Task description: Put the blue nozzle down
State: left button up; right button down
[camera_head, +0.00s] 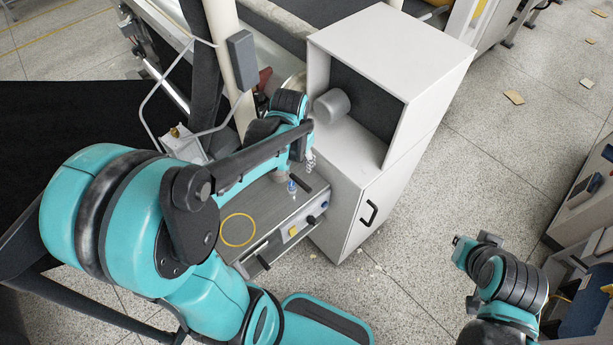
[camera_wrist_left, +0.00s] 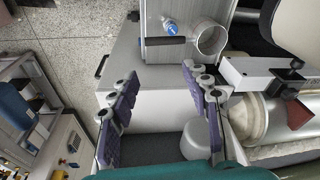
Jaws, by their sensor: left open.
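The blue nozzle (camera_head: 292,186) stands on the grey metal top of the machine (camera_head: 268,208), next to a dark slot. In the left wrist view the small blue nozzle (camera_wrist_left: 170,26) is near the top edge, beside a round metal tube (camera_wrist_left: 209,41). My left gripper (camera_head: 308,153) is above and behind the nozzle in the head view, partly hidden by its own wrist. In the left wrist view its two purple finger pads (camera_wrist_left: 160,97) are wide apart with nothing between them. The nozzle is apart from the fingers. My right arm shows at the right, but its fingers cannot be made out.
A white open-fronted box (camera_head: 394,55) with a grey cylinder (camera_head: 332,106) stands right beside my left gripper, on a cabinet with a black handle. A yellow ring mark (camera_head: 237,230) lies on the metal top. Speckled floor is open to the right.

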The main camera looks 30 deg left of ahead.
pick_arm(q)
jog(key=s+d+r+n+t, duration=0.1)
jog(key=s+d+r+t, duration=0.4)
jog(key=s+d+r, duration=0.2)
jog(key=shift+s+d+r+n, duration=0.3)
jog(key=shift+s+r, duration=0.15)
jog(key=shift+s, duration=0.75)
jog(key=shift+f, duration=0.1)
